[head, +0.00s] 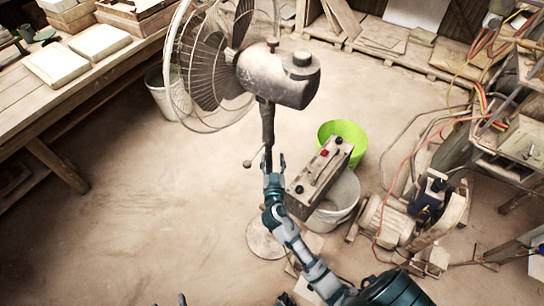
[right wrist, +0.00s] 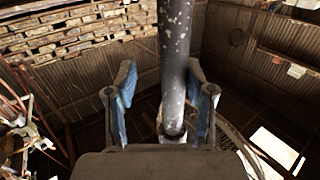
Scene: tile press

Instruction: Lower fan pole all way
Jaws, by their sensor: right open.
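The standing fan has a round wire cage (head: 205,70), a grey motor housing (head: 280,76), a dark pole (head: 267,125) and a round base (head: 262,238) on the floor. The pole is upright. My right gripper (head: 273,160) is at the pole, below the motor housing. In the right wrist view the speckled grey pole (right wrist: 174,60) stands between the two open fingers of my right gripper (right wrist: 162,90), with gaps at both sides. The lower pole is partly hidden by my right arm. Only small dark tips of my left gripper (head: 170,300) show at the bottom edge.
A control box (head: 320,175) with knobs and a red button stands right of the pole, near a green bucket (head: 345,135) and a white bucket (head: 335,205). A motor machine (head: 390,220) is further right. A wooden bench (head: 85,75) is at left.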

